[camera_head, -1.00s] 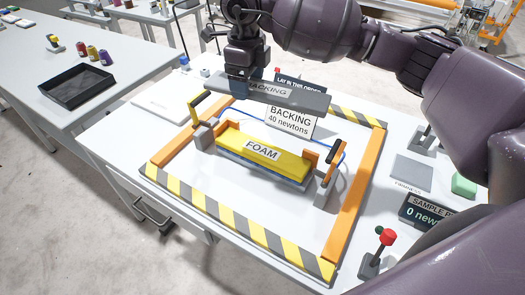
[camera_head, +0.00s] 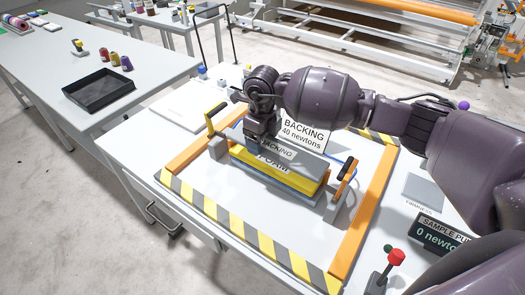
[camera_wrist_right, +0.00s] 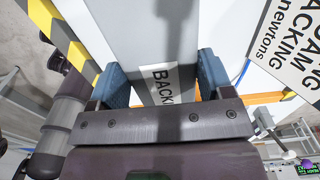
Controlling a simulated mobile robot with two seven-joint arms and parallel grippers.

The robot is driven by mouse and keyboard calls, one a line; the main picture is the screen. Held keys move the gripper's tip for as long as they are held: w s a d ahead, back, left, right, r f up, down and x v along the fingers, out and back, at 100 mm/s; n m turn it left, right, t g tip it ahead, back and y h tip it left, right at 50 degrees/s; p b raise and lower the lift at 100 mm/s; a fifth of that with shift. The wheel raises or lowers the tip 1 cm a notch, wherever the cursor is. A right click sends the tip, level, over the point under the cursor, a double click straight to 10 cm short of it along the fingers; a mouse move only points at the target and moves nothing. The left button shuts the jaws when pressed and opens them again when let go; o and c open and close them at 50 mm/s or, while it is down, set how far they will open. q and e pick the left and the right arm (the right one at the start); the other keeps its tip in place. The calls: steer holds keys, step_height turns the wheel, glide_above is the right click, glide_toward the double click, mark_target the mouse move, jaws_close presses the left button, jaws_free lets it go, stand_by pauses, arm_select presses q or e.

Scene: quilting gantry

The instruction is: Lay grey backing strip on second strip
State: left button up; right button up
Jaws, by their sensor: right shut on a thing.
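The grey backing strip (camera_head: 306,161), labelled BACKING, is held level and lengthwise over the yellow foam strip (camera_head: 284,178). It covers much of the foam's top and part of its label; I cannot tell whether they touch. A bluish-grey layer (camera_head: 262,176) shows beneath the foam. My right gripper (camera_head: 262,140) is shut on the backing strip near its middle, from above. In the right wrist view, the blue fingers (camera_wrist_right: 163,80) sit on either side of the grey strip (camera_wrist_right: 140,30), partly covering its label. My left gripper is not in view.
A sign (camera_head: 304,130) stands close behind. A red-topped control (camera_head: 396,257) is front right.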

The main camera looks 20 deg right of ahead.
mark_target(262, 160)
steer(key=shift+f, duration=2.7)
steer(key=shift+f, duration=0.15)
steer(key=o, duration=0.9)
step_height(262, 160, up, 12)
steer(key=shift+r+b, duration=0.15)
steer(key=shift+b, duration=0.4)
